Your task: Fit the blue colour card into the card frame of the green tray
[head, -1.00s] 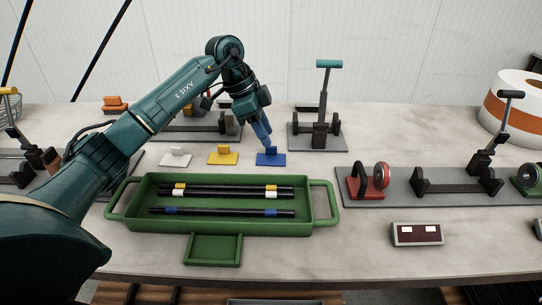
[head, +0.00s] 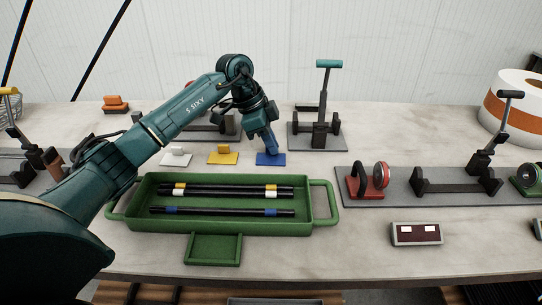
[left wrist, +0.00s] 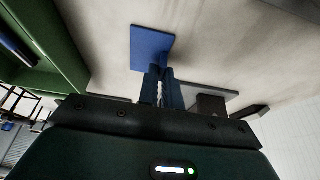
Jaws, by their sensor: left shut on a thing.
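The blue colour card (head: 270,159) lies on the table behind the green tray's right end. My left gripper (head: 271,148) is above it and shut on its raised grip. The left wrist view shows the blue card (left wrist: 152,48) at the fingertips (left wrist: 159,76); the grip itself is hidden between the fingers. The green tray (head: 322,215) holds several black rods with yellow, white and blue bands. Its card frame (head: 213,249) sticks out at the front and is empty. My right gripper is not in view.
A yellow card (head: 222,158) and a white card (head: 176,160) lie left of the blue one. A lever clamp stand (head: 318,135) is behind it. A grey fixture base (head: 395,199) lies to the right. A small display box (head: 416,233) stands at the front right.

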